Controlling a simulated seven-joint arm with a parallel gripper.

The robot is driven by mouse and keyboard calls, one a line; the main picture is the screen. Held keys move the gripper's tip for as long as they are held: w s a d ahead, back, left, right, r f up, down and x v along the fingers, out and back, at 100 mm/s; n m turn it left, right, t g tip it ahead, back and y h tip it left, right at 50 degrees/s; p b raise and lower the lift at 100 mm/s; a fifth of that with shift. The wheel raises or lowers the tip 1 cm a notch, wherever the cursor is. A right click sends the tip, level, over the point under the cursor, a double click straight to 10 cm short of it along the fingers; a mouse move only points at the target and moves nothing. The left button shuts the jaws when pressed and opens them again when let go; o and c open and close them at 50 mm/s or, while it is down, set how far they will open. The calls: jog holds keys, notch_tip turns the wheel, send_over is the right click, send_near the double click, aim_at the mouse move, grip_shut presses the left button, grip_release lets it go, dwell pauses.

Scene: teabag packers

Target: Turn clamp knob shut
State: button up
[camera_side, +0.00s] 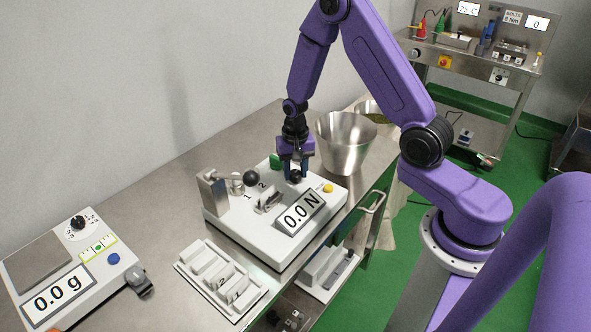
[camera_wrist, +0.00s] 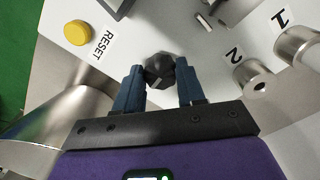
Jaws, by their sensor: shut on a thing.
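The clamp knob (camera_side: 296,178) is a small black lobed knob on top of the white force tester (camera_side: 233,222). In the wrist view the knob (camera_wrist: 160,70) sits between the fingertips, with a pale mark on its near face. My gripper (camera_side: 294,168) points down over the tester with its blue fingers at the knob. In the wrist view my gripper (camera_wrist: 158,88) is shut on the knob, one finger on each side. The fingers hide part of the knob in the side view.
A lever with a black ball (camera_side: 222,178) stands left of the gripper. A yellow RESET button (camera_side: 328,188) is close on the right. A steel bucket (camera_side: 346,145) stands just behind. The tester's display (camera_side: 299,213) reads 0.0 N. A scale (camera_side: 70,262) is at the left.

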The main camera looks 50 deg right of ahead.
aim_at(295, 173)
jog(key=shift+m, duration=0.6)
jog(key=o, duration=1)
jog(key=shift+o, duration=0.2)
notch_tip(295, 173, up, 18)
jog(key=shift+f, duration=0.25)
